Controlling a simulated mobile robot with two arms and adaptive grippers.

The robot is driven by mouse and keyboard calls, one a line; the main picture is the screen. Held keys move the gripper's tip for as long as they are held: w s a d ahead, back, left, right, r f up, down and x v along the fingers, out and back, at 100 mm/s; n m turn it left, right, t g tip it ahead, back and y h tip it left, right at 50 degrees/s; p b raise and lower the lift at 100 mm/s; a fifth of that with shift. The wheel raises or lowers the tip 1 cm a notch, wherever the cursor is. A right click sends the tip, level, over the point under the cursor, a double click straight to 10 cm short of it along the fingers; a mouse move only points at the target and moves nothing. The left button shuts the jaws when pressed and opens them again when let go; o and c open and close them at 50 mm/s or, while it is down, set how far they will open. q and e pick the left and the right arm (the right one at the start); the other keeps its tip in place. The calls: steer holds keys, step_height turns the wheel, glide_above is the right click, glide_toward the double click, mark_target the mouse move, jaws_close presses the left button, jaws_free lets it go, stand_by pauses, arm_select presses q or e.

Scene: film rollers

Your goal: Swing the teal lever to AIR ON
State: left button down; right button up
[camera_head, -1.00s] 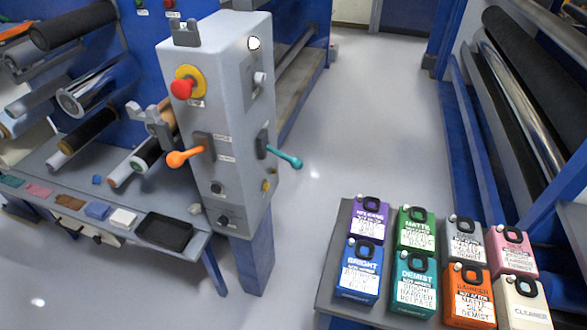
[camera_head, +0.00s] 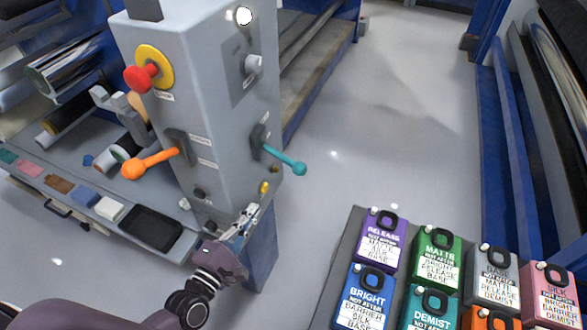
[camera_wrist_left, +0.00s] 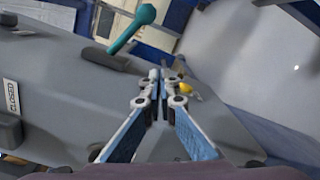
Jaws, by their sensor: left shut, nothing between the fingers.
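The teal lever (camera_head: 285,160) sticks out from the right side face of the grey control post (camera_head: 215,110), its ball end pointing right and slightly down. In the left wrist view the teal lever (camera_wrist_left: 133,30) is at the top, beyond the fingertips. My left gripper (camera_head: 252,210) is shut and empty, below the lever and close in front of the post's lower part, apart from the lever. The gripper's fingers (camera_wrist_left: 160,75) meet in the wrist view. The AIR ON marking cannot be read. My right gripper is not in view.
An orange lever (camera_head: 150,163) and a red button (camera_head: 140,77) project from the post's front face. A small yellow part (camera_head: 264,188) sits below the teal lever. Labelled bottles (camera_head: 380,240) stand at the lower right. The floor (camera_head: 390,130) right of the lever is clear.

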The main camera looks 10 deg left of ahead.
mark_target(287, 160)
arm_select(q)
steer(key=w+d+r+p, duration=0.3)
steer(key=w+d, duration=0.3)
steer(key=w, duration=0.4)
steer(key=shift+d+r+n+p, duration=0.15)
steer(key=shift+r+n+p, duration=0.2)
steer(key=shift+p, duration=0.35)
steer(key=shift+r, duration=0.1)
